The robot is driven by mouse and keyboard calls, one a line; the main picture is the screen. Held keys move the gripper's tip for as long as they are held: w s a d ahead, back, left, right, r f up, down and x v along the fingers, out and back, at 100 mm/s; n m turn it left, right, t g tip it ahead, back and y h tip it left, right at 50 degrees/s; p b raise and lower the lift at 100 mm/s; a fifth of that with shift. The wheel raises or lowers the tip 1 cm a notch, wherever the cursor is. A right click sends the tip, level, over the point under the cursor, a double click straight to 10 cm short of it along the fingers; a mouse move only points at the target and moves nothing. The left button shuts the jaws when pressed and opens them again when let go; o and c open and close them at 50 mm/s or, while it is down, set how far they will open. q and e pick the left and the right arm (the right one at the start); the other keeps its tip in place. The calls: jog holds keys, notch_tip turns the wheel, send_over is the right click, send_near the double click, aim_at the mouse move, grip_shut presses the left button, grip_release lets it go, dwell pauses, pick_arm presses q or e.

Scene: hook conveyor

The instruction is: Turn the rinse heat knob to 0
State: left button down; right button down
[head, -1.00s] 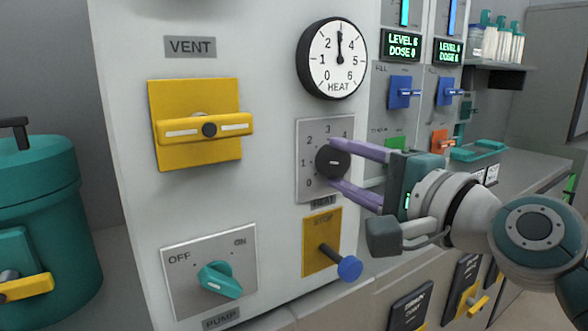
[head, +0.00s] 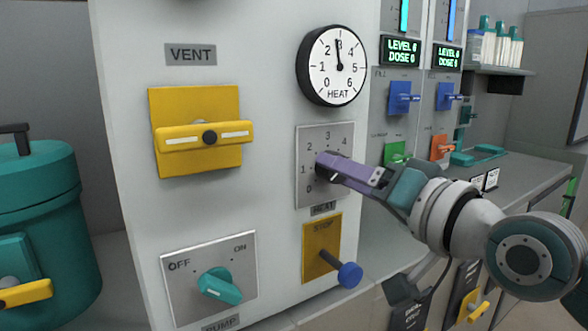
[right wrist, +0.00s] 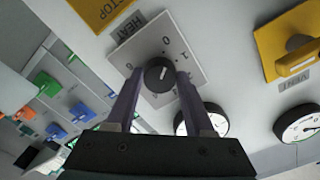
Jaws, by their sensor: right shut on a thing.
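The heat knob (right wrist: 159,73) is a round black dial with a short white line, on a grey plate (head: 336,137) numbered from 0 upward. In the right wrist view the line slants up toward the 0 and 1 side. My right gripper (head: 329,167) has its purple fingers on both sides of the knob, shut on it, and mostly hides it in the head view. Above the plate, the round heat gauge (head: 333,66) has its needle pointing almost straight up, near 3. My left gripper is not in view.
A yellow stop plate with a blue-tipped lever (head: 349,274) sits just below the heat plate. A yellow vent handle (head: 204,136) and a teal pump knob (head: 219,284) are on the panel to the left. A teal tank (head: 38,215) stands at far left.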

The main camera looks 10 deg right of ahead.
jog(key=shift+n, duration=1)
jog(key=shift+c, duration=1.4)
grip_release()
jog(key=shift+s+d, duration=0.1)
jog(key=p+v, duration=0.1)
jog(key=v, duration=0.8)
jog(key=shift+s+p, duration=0.35)
jog(key=shift+d, duration=0.1)
